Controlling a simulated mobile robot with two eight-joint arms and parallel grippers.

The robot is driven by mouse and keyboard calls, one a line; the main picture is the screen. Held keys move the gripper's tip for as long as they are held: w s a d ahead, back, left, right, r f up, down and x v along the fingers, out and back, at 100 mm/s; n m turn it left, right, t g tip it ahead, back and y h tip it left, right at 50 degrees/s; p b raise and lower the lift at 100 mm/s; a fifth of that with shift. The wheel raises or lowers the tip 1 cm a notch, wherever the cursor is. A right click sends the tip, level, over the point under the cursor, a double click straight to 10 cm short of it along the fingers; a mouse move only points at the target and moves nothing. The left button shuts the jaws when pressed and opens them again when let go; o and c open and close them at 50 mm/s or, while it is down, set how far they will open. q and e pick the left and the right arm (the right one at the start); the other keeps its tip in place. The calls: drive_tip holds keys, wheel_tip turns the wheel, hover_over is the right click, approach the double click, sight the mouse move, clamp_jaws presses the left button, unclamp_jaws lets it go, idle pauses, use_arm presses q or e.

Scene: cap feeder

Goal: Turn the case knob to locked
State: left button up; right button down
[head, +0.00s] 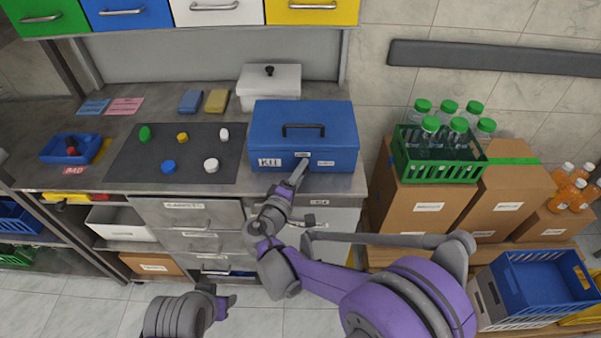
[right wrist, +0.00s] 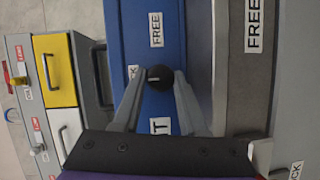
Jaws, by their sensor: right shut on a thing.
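The blue case (head: 262,128) with a dark handle and a KIT label stands on the counter. Its round black knob (right wrist: 160,76) is on the front face, between a FREE label (right wrist: 156,30) and a partly hidden LOCK label (right wrist: 133,71). A small pale mark shows on the knob; I cannot tell for certain which label it points to. My right gripper (head: 302,163) reaches the case front, its two fingers closed on the knob's sides. In the head view the gripper covers the knob. My left gripper (head: 230,300) hangs low, away from the counter; its jaw opening is unclear.
A dark mat (head: 190,145) with several coloured caps lies left of the case. A white lidded box (head: 268,82) stands behind it. Drawers (head: 190,215) are below the counter. Right of it, a green crate of bottles (head: 430,170) stands on cardboard boxes.

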drive_tip(key=shift+c, duration=2.2)
unclamp_jaws()
